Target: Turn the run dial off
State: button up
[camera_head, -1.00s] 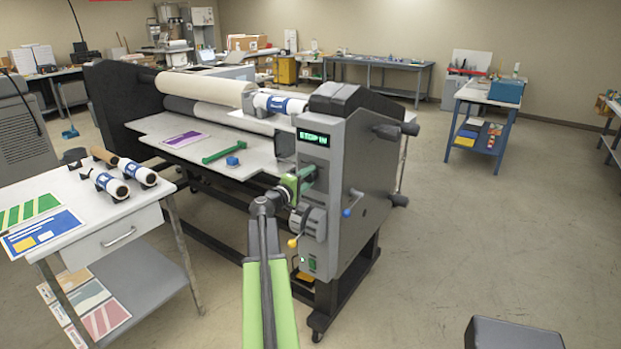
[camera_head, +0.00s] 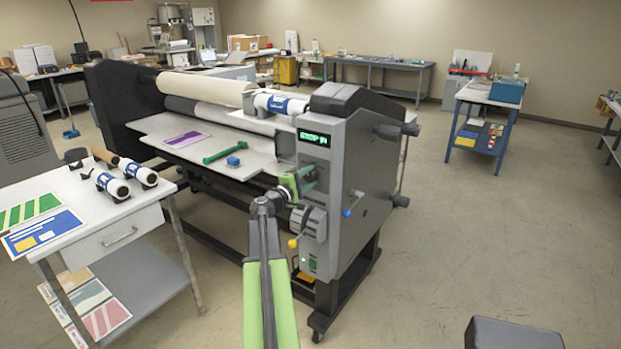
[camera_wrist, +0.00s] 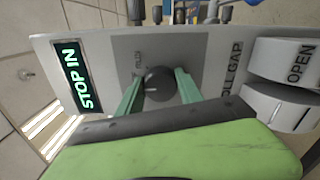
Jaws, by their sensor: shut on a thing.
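The run dial (camera_wrist: 158,84) is a small dark round knob on a grey panel of the laminator, seen in the wrist view. A pale mark shows on its face; its exact setting is hard to tell. My gripper (camera_wrist: 159,80) has one green finger on each side of the dial and is shut on it. In the head view my gripper (camera_head: 299,181) is against the end panel of the laminator (camera_head: 345,215), and the dial is hidden there. A display (camera_wrist: 76,76) beside the dial shows green letters reading "STOP IN" in the wrist view.
A roll gap control (camera_wrist: 280,102) marked "OPEN" sits right of the dial in the wrist view. A yellow-knobbed lever (camera_head: 293,243) and a blue-knobbed lever (camera_head: 347,212) stick out below my gripper. A white table (camera_head: 85,205) stands left; the floor (camera_head: 470,240) at right is clear.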

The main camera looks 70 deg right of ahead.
jog(key=o, duration=1.4)
jog(key=v, duration=1.7)
jog(key=shift+a, duration=0.25)
jog(key=shift+w, duration=0.2)
